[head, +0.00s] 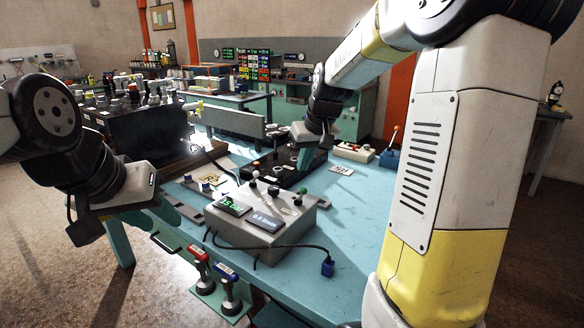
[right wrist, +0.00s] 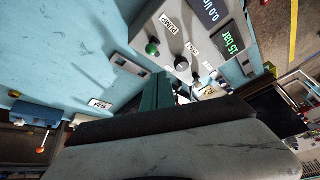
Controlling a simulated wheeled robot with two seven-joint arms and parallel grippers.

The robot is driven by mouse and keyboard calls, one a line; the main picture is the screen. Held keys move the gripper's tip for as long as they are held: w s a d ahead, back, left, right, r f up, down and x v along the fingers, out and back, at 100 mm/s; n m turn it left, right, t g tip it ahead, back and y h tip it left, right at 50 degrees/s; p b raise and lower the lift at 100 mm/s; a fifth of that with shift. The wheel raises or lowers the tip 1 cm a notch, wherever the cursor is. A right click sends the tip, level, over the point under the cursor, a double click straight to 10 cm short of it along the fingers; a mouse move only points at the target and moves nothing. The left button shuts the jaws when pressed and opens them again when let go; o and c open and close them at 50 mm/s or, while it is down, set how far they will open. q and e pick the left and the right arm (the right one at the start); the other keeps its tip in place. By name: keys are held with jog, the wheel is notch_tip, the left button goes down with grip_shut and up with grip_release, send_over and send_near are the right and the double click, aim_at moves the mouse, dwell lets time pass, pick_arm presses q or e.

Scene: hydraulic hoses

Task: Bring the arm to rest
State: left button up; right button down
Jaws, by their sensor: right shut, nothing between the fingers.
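My right arm (head: 425,160) reaches in from the right and bends down over the blue-green workbench (head: 350,215). Its gripper (head: 304,159) is over the bench behind the grey control box (head: 262,220). In the right wrist view the right gripper's fingers (right wrist: 158,92) are together with nothing between them. My left arm (head: 95,165) comes in from the left. Its dark gripper (head: 84,232) hangs left of the bench edge, and its fingers are too unclear to judge.
A black hose with a blue end (head: 327,268) lies in front of the control box. Red (head: 198,252) and blue (head: 227,271) handled couplings stand at the bench's front edge. A dark panel with knobs (head: 285,170) and a blue lever box (head: 390,158) stand behind.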

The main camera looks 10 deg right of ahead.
jog(key=s+a+r, duration=0.1)
jog(key=s+r, duration=0.1)
jog(key=s, duration=1)
jog(key=s+a+r+m+t, duration=0.1)
jog(key=s+r, duration=0.1)
jog(key=s, duration=1.1)
jog(key=shift+s+m+t, duration=0.25)
jog(key=shift+m+t, duration=0.05)
